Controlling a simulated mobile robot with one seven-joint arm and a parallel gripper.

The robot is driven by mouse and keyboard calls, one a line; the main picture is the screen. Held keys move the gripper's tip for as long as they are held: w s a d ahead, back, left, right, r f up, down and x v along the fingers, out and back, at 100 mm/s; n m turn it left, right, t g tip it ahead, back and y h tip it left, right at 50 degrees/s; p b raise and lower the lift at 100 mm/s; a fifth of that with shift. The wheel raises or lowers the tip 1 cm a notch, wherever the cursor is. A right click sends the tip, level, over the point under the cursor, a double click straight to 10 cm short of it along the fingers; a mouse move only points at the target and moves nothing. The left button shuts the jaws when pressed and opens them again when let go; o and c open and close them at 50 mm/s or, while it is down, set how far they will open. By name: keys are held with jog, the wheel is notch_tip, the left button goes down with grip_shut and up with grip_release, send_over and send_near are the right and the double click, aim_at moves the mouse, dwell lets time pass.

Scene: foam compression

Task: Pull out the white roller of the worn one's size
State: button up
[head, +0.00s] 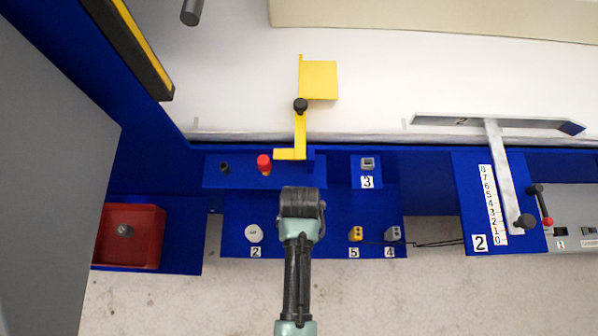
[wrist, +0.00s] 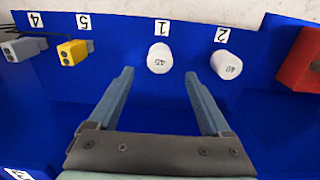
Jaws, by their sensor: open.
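Two white rollers stand on the blue panel in the wrist view. The one by label 1 (wrist: 159,58) bears a number that looks like 45. The one by label 2 (wrist: 228,66) reads 40, and it also shows in the head view (head: 254,233). My gripper (wrist: 159,75) is open and empty, its fingers pointing towards the label 1 roller, which lies roughly midway between the fingertips. I cannot tell how far off it is. In the head view my gripper (head: 302,203) hides that roller. A small grey piece (head: 124,230) lies in the red bin; I cannot read any size on it.
The red bin (head: 152,238) stands at the left. Yellow (head: 355,234) and grey (head: 393,234) connectors with cables sit right of my gripper. A red knob (head: 264,163) and yellow bracket (head: 320,80) are behind it. A lever with a scale (head: 490,205) stands at the right.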

notch_tip(320, 180, down, 8)
jog(key=b, duration=0.6)
jog(key=shift+f+b, duration=0.25)
jog(key=shift+b, duration=0.15)
jog(key=shift+r+p, duration=0.1)
jog(key=shift+p, duration=0.5)
dwell(0.4)
grip_shut()
dwell(0.6)
jog(key=shift+r, duration=0.1)
jog(key=shift+r+p, duration=2.85)
jog(key=shift+p, duration=0.6)
